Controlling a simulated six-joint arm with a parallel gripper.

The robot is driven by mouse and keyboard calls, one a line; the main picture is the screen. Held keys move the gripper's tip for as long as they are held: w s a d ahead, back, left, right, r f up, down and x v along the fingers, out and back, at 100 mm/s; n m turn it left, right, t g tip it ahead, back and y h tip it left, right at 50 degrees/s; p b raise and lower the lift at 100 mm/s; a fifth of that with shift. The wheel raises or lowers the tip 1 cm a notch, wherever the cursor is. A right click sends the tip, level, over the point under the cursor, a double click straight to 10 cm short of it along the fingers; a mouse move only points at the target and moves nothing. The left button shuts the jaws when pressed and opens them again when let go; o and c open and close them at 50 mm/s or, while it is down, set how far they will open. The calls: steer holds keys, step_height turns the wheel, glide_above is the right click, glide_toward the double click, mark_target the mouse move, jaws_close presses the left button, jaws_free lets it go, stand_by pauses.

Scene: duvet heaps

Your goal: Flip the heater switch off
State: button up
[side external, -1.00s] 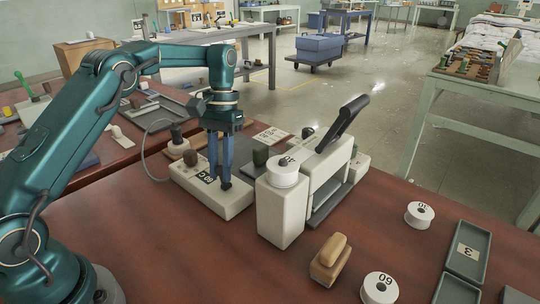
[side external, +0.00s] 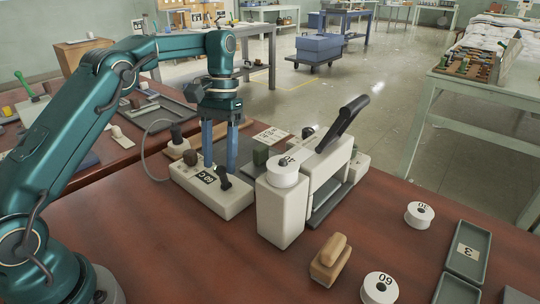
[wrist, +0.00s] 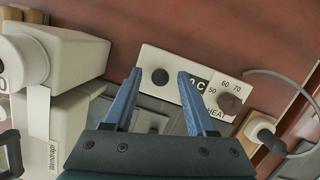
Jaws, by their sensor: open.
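The heater control box (side external: 236,202) is a cream block on the brown table, with a black-and-white "80 C" label (side external: 206,177). A short black switch (side external: 223,179) sits on its top and appears to lean toward the label. A dark knob (wrist: 230,103) with a 50–60–70 scale and the word "HEAT" is on the same box in the wrist view. My gripper (side external: 220,168) is open and empty above the box, its blue fingers apart. In the wrist view the black switch (wrist: 160,77) shows between the fingertips. I cannot read its on or off side.
A cream press with a black handle (side external: 346,120) stands right of the box, with a white "40" spool (side external: 288,161) on it. A wooden block (side external: 330,262), white spools and grey trays lie at the front right. A cable runs behind the box.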

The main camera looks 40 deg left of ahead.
steer(key=shift+r, duration=0.85)
steer(key=s+a+r, duration=0.6)
steer(key=a+r, duration=0.1)
steer(key=a, duration=0.2)
steer(key=shift+s+a, duration=0.25)
steer(key=shift+s, duration=0.15)
steer(key=t, duration=0.3)
glide_above(223, 176)
steer(key=a, duration=0.2)
steer(key=shift+y, duration=0.3)
steer(key=f, duration=0.6)
steer(key=shift+w+d+f, duration=0.2)
steer(key=shift+d+f, duration=0.05)
steer(key=shift+f, duration=0.05)
steer(key=shift+d+f, duration=0.15)
steer(key=shift+f, duration=0.05)
steer(key=shift+w+d+f, duration=0.1)
steer(key=shift+f, duration=2.2)
